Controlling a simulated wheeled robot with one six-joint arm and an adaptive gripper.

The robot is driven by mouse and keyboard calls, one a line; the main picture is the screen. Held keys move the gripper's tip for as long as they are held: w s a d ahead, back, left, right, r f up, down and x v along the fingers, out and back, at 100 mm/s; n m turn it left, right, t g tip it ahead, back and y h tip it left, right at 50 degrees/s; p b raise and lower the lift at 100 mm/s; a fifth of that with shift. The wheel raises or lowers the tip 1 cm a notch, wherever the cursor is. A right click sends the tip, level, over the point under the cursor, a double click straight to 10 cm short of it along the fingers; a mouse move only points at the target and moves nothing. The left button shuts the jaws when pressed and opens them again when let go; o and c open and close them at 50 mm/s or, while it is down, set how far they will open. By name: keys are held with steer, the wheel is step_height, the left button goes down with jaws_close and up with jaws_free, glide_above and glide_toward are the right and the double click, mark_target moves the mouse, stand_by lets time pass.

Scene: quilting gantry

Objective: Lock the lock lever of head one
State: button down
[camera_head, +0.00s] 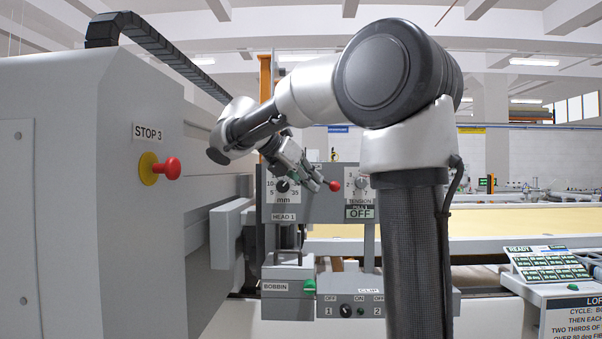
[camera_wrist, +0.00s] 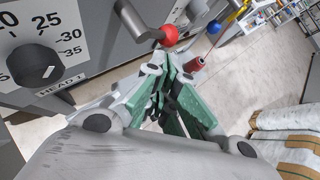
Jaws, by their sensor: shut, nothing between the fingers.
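The lock lever is a grey bar ending in a red ball (camera_wrist: 168,36) in the wrist view, running from the upper left down to the ball. In the head view the red ball (camera_head: 334,186) shows in front of the head one panel (camera_head: 325,208), just right of my gripper (camera_head: 314,182). My gripper also shows in the wrist view (camera_wrist: 170,68), its green-padded fingers shut and empty. The fingertips are just below the ball in that picture; I cannot tell whether they touch it. Part of the lever is hidden in the head view by my gripper.
A round dial (camera_wrist: 36,65) marked in mm sits on the panel, left of the lever. A blue ball (camera_wrist: 214,27) and a dark red spool (camera_wrist: 196,63) are to the right. A red stop button (camera_head: 167,168) is on the left housing. The bobbin box (camera_head: 288,285) stands below.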

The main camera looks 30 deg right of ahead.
mark_target(326, 182)
steer(key=x, duration=0.3)
steer(key=shift+d, duration=0.15)
steer(key=shift+d+r, duration=0.25)
steer(key=shift+d, duration=0.2)
steer(key=shift+a+f, duration=0.1)
